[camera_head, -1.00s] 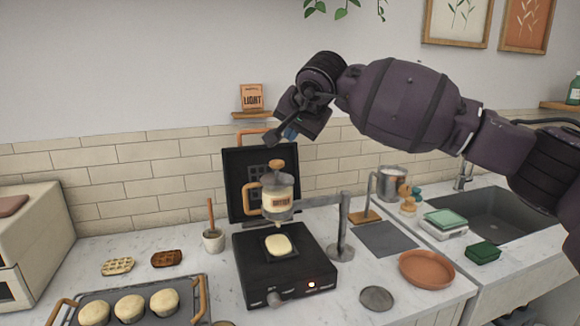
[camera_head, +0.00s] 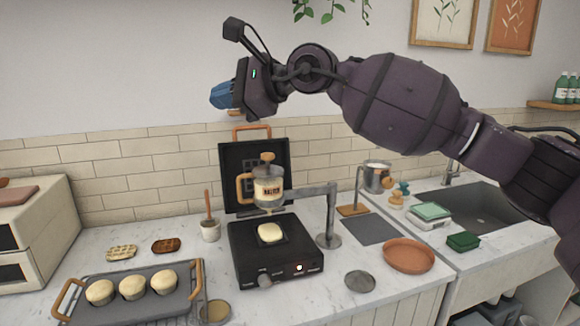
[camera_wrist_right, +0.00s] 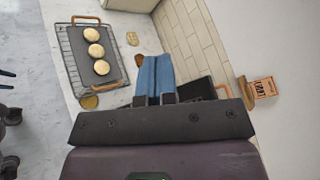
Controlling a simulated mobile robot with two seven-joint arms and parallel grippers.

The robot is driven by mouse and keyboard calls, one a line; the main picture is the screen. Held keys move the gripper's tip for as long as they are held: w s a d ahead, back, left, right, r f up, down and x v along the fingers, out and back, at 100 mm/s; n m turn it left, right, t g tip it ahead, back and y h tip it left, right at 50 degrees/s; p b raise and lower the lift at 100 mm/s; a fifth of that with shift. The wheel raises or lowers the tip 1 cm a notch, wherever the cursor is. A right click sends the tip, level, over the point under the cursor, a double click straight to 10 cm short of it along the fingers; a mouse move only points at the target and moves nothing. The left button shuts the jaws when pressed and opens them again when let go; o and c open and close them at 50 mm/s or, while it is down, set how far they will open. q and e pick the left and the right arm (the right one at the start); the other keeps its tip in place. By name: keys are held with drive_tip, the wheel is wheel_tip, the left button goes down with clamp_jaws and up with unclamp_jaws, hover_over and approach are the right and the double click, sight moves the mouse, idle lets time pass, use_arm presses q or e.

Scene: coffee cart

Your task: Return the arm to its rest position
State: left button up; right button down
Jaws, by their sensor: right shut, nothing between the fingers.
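My right arm (camera_head: 398,103) comes in from the right, raised in front of the wall above the counter. My right gripper (camera_head: 222,96) points left, high above the waffle iron, with its blue fingers shut and empty. The blue fingers also show closed together in the right wrist view (camera_wrist_right: 155,76).
Below stands the open black waffle iron (camera_head: 275,262) with batter on its plate and a batter dispenser (camera_head: 268,188) over it. A tray (camera_head: 140,309) with several muffins lies at left. An orange plate (camera_head: 409,256) and a sink (camera_head: 478,207) are at right. Air around the gripper is clear.

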drive_tip(key=s+d+f+n+t+h, duration=0.1)
drive_tip(key=d+f+n+t+h, duration=0.25)
drive_tip(key=d+f+n, duration=0.7)
drive_tip(key=s+d+f+n+t+h, duration=0.25)
drive_tip(key=d+f+t, duration=0.35)
drive_tip(key=f, duration=0.9)
drive_tip(key=d+f+n+t+h, duration=0.35)
drive_tip(key=d+f+n, duration=0.35)
drive_tip(key=d+f, duration=0.4)
drive_tip(key=s+d+f+m+g+h, duration=0.1)
drive_tip(key=s+d+f+m+g, duration=0.1)
drive_tip(key=s+f, duration=0.6)
drive_tip(key=s+d+f+m+g+h, duration=0.2)
drive_tip(key=s+d+f, duration=0.3)
drive_tip(key=s+f, duration=0.4)
drive_tip(key=s+d+f+m+g+h, duration=0.1)
drive_tip(key=s+d+f, duration=0.3)
drive_tip(key=s+f, duration=0.5)
drive_tip(key=shift+s+d+m+g+h, duration=0.2)
drive_tip(key=shift+s+m+g+h, duration=0.15)
drive_tip(key=shift+s+m+g, duration=0.4)
